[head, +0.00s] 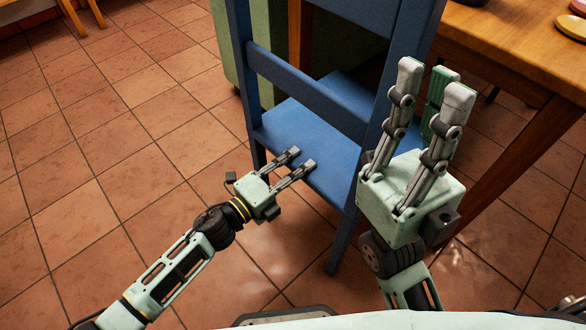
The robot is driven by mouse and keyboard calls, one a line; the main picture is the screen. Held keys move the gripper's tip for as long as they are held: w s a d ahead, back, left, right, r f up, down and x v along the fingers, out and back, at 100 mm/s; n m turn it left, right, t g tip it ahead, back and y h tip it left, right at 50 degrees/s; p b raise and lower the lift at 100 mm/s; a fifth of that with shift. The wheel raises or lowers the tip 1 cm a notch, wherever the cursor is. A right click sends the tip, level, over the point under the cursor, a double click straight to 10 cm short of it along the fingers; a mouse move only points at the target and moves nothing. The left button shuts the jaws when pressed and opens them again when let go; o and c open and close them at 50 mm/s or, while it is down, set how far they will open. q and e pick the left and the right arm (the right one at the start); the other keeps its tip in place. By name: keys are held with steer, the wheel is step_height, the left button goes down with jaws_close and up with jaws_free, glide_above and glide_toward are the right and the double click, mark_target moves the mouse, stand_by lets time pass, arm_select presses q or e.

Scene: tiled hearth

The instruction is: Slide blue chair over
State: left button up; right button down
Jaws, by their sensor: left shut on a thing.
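The blue chair (318,118) stands upright on the tiles with its back towards me, its seat showing below the back rails. My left gripper (301,158) reaches in from the left and is shut on the chair at the near edge of its seat. The exact contact is hard to see. My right gripper (436,90) is raised in front of the chair's right back post, fingers pointing up and apart. It looks open and empty, and it hides part of that post.
A wooden table (520,52) stands at the upper right, with dishes near its far edge and a leg close to the chair's right. A green piece of furniture (228,50) stands behind the chair. The tiled floor (110,140) to the left is clear.

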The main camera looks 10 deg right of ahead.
arm_select(q)
steer(key=shift+f, duration=0.1)
jaws_close()
steer(key=shift+f, duration=0.1)
steer(key=shift+f, duration=0.2)
steer(key=shift+a, duration=0.1)
